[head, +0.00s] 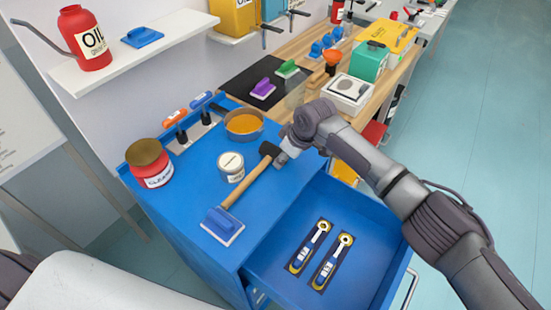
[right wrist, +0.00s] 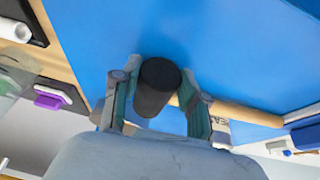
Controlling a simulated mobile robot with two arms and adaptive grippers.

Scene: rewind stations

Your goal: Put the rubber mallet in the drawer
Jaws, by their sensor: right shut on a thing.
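The rubber mallet (head: 269,150) has a black head and a wooden handle. In the head view it is at the blue cabinet top (head: 205,165), its handle pointing front-left. My right gripper (head: 281,157) is shut on its black head. In the right wrist view the head (right wrist: 157,88) sits between the two fingers of the right gripper (right wrist: 160,80). I cannot tell whether the mallet touches the top. The blue drawer (head: 365,225) is pulled open at the front right, below the top. My left gripper is not in view.
Two blue-and-yellow ratchet-like tools (head: 313,247) lie in the drawer, with bare floor around them. On the top are a white tin (head: 230,167), a red can (head: 152,164), an orange-filled pan (head: 243,123) and a blue-handled pad (head: 222,226) by the handle's end.

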